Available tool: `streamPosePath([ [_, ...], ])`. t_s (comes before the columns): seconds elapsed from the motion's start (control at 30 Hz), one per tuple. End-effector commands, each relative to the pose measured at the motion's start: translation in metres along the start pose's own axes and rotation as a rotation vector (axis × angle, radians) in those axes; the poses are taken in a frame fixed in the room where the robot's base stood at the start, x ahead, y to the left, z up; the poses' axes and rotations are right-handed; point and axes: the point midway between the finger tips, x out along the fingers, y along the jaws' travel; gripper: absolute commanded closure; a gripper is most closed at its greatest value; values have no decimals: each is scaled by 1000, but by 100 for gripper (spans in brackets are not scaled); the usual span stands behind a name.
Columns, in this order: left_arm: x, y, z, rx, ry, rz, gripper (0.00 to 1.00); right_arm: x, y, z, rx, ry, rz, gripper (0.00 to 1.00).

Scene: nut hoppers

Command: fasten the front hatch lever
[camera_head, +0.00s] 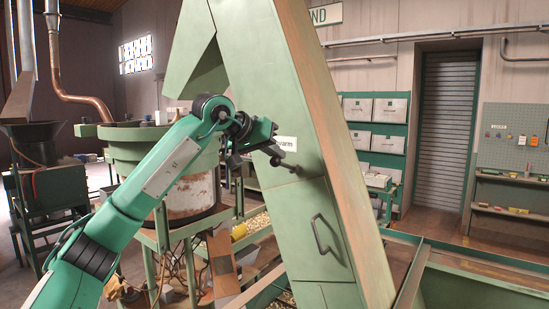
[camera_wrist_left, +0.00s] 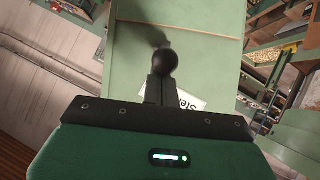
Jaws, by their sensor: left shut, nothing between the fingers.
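The hatch lever is dark, with a round black ball knob (camera_wrist_left: 164,61) in the left wrist view. Its blurred dark arm runs up from the knob across the green panel. In the head view the lever (camera_head: 287,165) is a small dark bar on the front of the sloping green housing (camera_head: 285,100), just below a white label (camera_head: 286,143). My left gripper (camera_head: 273,157) is right at it, shut and empty. In the left wrist view its black fingers (camera_wrist_left: 158,85) end at the knob; I cannot tell whether they touch it. My right gripper is not in view.
A lower panel with a dark bar handle (camera_head: 321,235) is below the lever. A round green hopper (camera_head: 135,145) stands behind my left arm. A shelf with white boxes (camera_head: 376,122) and a shuttered doorway (camera_head: 445,125) are at the back right.

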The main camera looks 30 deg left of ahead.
Motion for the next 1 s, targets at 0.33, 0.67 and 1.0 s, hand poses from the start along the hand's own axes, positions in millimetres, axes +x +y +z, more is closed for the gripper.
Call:
streamPosePath([
  [0.33, 10, 5, 19, 5, 129, 6, 100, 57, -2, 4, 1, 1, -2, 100],
  [0.67, 19, 9, 41, 8, 363, 5, 100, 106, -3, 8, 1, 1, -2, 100],
  [1.0, 25, 12, 57, 5, 390, 4, 100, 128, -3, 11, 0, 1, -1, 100],
])
